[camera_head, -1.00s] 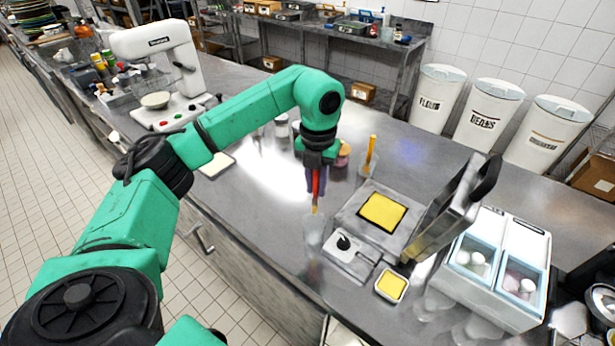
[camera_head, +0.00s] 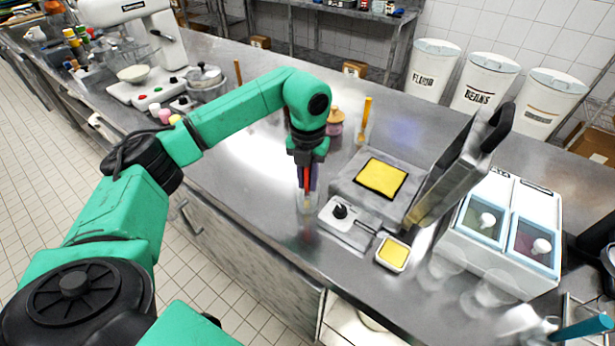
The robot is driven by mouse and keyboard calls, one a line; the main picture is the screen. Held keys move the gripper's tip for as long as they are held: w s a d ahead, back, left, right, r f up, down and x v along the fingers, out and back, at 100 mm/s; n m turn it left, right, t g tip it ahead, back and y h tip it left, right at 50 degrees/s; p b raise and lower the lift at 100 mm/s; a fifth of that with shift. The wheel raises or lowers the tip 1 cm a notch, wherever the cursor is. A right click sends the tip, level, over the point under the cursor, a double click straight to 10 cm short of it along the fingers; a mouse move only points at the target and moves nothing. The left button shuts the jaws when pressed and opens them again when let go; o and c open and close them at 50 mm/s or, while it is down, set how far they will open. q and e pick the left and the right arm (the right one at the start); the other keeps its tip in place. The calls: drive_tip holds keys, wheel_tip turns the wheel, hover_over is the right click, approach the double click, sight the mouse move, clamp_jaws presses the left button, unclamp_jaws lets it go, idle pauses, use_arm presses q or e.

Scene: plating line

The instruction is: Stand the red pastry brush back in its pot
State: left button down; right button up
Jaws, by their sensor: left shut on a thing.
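My left gripper (camera_head: 307,165) points down and is shut on the red pastry brush (camera_head: 307,180). The brush hangs upright with its lower end inside the mouth of a clear pot (camera_head: 308,205) on the steel counter. The gripper's fingers hide much of the handle, and I cannot tell whether the bristles touch the pot's bottom. My right gripper is not in view.
A yellow-handled brush (camera_head: 366,115) stands behind the gripper, near a pink jar (camera_head: 334,122). A waffle-iron-like press (camera_head: 362,195) with its lid raised stands close on the right. A white two-bin container (camera_head: 505,235) is beyond it. Counter (camera_head: 235,165) left of the pot is clear.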

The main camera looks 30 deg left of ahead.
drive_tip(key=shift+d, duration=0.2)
use_arm(q)
drive_tip(key=c, duration=0.7)
unclamp_jaws()
wheel_tip(320, 180, up, 10)
drive_tip(key=shift+f+b, duration=0.2)
drive_tip(key=shift+b, duration=0.5)
wheel_tip(320, 180, up, 5)
drive_tip(key=shift+r+p, duration=0.1)
drive_tip(key=shift+p, duration=0.9)
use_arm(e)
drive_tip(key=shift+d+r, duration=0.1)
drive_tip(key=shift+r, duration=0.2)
use_arm(q)
drive_tip(key=shift+f, duration=0.2)
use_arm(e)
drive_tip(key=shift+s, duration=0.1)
